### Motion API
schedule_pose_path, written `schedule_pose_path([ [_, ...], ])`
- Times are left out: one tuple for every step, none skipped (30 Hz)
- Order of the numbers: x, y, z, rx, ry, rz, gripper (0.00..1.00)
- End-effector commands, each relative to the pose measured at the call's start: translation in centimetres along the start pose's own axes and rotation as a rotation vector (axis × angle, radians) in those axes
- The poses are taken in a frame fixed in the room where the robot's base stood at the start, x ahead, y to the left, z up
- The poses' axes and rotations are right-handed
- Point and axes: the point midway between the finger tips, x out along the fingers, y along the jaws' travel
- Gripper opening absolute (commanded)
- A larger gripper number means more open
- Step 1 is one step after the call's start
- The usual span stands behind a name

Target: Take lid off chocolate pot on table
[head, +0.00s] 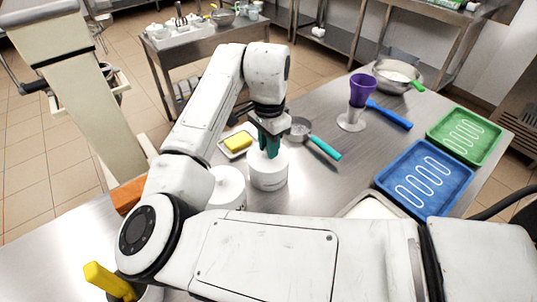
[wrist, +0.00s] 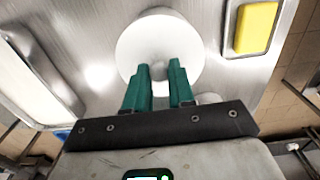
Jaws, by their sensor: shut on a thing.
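A white round pot (head: 268,180) stands on the steel table with its white lid (wrist: 145,40) on top. A second white pot (head: 228,190) stands just left of it, partly hidden by my arm. I cannot read a label that tells which holds chocolate. My gripper (head: 268,150) points down at the first pot's lid with its teal fingers. In the wrist view my gripper (wrist: 159,70) has its fingertips at the lid's centre, shut on its knob, which is mostly hidden between them. I see no clear gap between lid and pot.
A teal-handled pan (head: 323,147) lies close on the right. A purple cup (head: 362,90), blue tray (head: 425,178) and green tray (head: 465,137) stand farther right.

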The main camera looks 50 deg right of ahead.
Motion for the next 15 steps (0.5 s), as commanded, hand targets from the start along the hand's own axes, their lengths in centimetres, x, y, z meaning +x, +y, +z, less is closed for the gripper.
schedule_pose_path([
  [-0.01,0.01,0.00,0.000,0.000,0.001,0.09],
  [-0.01,0.02,0.00,0.000,0.000,0.001,0.06],
  [-0.01,0.02,0.00,0.000,0.000,0.001,0.02],
  [-0.01,0.02,0.00,0.000,0.000,0.001,0.00],
  [-0.01,0.02,0.00,0.000,0.000,0.001,0.00],
  [-0.01,0.02,0.00,0.000,0.000,0.001,0.00],
  [-0.01,0.02,0.00,0.000,0.000,0.001,0.00],
  [-0.01,0.02,0.00,0.000,0.000,0.001,0.00],
  [-0.02,0.02,0.00,0.000,0.000,0.001,0.00],
  [-0.02,0.02,0.00,0.000,0.000,0.001,0.00],
  [-0.02,0.02,0.00,0.000,0.000,0.001,0.00],
  [-0.04,0.02,0.00,0.000,0.000,0.001,0.00],
  [-0.08,0.02,-0.01,0.001,0.000,0.000,0.00],
  [-0.13,0.01,-0.01,0.001,0.000,0.000,0.00],
  [-0.25,0.01,-0.01,0.001,0.000,0.000,0.00],
])
